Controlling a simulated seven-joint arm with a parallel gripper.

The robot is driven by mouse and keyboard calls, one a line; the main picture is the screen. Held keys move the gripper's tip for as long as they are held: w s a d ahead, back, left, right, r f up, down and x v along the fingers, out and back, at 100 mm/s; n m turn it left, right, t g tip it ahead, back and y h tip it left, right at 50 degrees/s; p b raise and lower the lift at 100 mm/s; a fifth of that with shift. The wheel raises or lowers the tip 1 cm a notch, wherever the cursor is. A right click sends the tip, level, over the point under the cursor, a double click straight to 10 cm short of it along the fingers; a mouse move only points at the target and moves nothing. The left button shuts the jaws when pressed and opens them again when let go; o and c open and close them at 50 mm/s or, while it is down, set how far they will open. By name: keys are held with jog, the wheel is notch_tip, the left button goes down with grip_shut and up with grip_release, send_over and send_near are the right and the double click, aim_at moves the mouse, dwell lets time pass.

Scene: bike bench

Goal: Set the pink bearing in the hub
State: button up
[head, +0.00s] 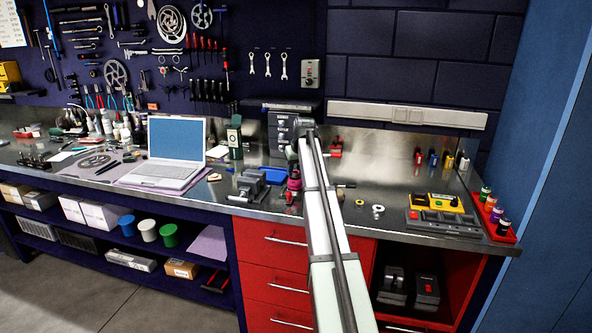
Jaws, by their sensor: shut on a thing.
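My arm reaches over the bench, and my gripper (293,168) points down at its far end, just left of the arm. A small pink part (294,183), which looks like the pink bearing, is at the fingertips. The gripper appears shut on it. The arm hides part of the area to the right.
A blue-grey vise (250,186) stands just left of the gripper, and an open laptop (172,155) further left. Metal rings (378,211) lie right of the arm. A yellow-and-grey tray (440,213) and a red rack of coloured bottles (494,215) stand at the right.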

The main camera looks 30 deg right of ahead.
jog(key=shift+f, duration=0.4)
dwell(0.8)
jog(key=shift+r, duration=0.85)
jog(key=shift+f, duration=0.8)
dwell(0.9)
jog(key=o, duration=0.8)
jog(key=shift+v, duration=5.5)
jog(key=shift+w, duration=0.1)
